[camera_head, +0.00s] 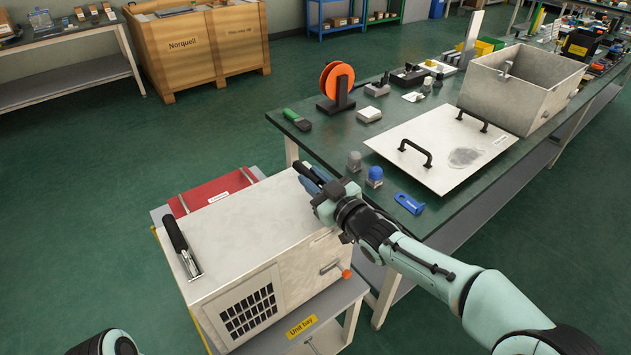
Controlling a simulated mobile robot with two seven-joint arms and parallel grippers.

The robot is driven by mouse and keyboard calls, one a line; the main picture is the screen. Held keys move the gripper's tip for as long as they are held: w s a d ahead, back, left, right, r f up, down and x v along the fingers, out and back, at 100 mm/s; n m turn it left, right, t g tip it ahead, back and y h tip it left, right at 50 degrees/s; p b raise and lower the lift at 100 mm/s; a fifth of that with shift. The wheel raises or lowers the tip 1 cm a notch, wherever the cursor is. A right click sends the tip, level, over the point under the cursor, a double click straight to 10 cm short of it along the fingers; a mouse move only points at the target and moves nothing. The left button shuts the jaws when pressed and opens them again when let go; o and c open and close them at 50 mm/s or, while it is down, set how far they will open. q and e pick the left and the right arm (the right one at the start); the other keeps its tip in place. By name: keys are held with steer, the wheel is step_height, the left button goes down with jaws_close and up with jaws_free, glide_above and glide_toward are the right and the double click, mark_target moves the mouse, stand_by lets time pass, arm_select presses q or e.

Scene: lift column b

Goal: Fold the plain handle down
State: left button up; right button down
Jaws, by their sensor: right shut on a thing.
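A light grey metal unit (245,240) with a vent grille sits on a cart at the lower middle. A black-grip handle (175,234) on a metal bracket stands tilted up at the left end of its top. A second dark handle (306,173) is at the right end, partly hidden by my right gripper (312,180). My right gripper is shut on this second handle, with its arm coming in from the lower right. I cannot tell from markings which handle is the plain one. My left gripper is out of view; only a part of my left arm shows at the bottom left.
An orange-tipped lever (345,273) sticks out of the unit's front. A red case (210,190) lies behind the unit. The green-topped bench (325,140) at right holds a panel with two handles (440,150), an open metal box (520,85) and small tools.

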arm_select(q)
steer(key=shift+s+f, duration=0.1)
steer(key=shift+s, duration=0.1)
arm_select(e)
steer(key=c, duration=1)
jaws_free()
steer(key=shift+o, duration=0.2)
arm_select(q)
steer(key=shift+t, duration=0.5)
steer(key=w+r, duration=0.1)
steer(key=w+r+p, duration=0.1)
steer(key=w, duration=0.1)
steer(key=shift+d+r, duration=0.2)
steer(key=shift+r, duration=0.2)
arm_select(e)
steer(key=v, duration=1.3)
steer(key=shift+s, duration=0.2)
